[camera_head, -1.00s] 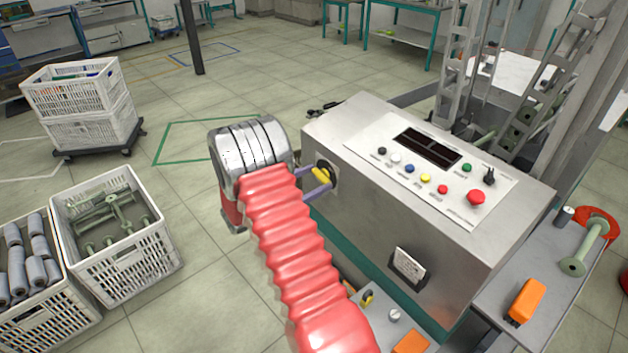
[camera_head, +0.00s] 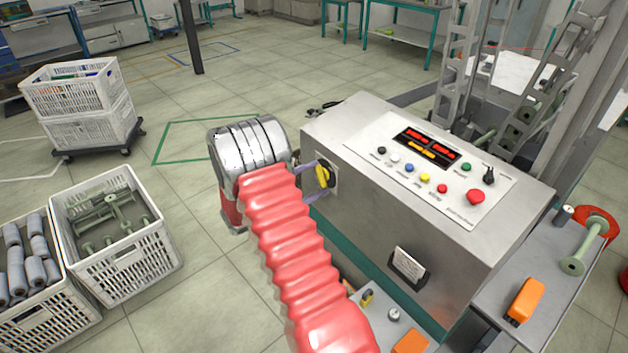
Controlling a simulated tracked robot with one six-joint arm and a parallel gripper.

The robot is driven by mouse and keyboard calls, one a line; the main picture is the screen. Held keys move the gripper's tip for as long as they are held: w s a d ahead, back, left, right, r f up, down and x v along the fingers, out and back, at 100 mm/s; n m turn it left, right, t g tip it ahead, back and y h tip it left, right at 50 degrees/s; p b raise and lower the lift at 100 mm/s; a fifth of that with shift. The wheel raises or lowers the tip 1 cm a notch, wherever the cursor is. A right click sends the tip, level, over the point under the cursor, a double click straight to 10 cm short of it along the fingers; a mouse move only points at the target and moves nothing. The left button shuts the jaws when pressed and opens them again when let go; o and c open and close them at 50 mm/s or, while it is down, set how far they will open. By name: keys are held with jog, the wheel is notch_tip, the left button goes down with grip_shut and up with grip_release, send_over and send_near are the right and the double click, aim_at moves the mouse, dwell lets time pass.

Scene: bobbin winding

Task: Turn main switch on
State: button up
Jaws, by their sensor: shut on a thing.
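The main switch (camera_head: 322,175) is a yellow rotary handle on the left side face of the grey control box (camera_head: 425,235). The handle now stands steeply tilted, near upright. My gripper (camera_head: 317,180) has its two purple fingers on either side of the handle, shut on it. My arm, with a red ribbed sleeve and silver wrist, reaches in from the bottom and hides some of the floor. The display (camera_head: 427,148) on the box's top panel is lit with red and orange digits.
The top panel carries several coloured buttons, a black selector (camera_head: 489,175) and a red mushroom button (camera_head: 475,197). White crates (camera_head: 125,262) stand at the left. A grey shelf (camera_head: 500,305) with an orange item (camera_head: 526,299) lies at the right. The floor behind is open.

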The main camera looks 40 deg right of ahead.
jog(key=m, duration=0.6)
jog(key=shift+s+a+f, duration=0.1)
jog(key=shift+f, duration=0.15)
dwell(0.3)
jog(key=o, duration=1.1)
jog(key=shift+f, duration=0.1)
jog(key=shift+c, duration=0.2)
jog(key=shift+a, duration=0.55)
jog(key=a, duration=0.6)
jog(key=shift+w+a+r, duration=0.25)
jog(key=shift+w+a, duration=0.05)
jog(key=shift+a, duration=0.1)
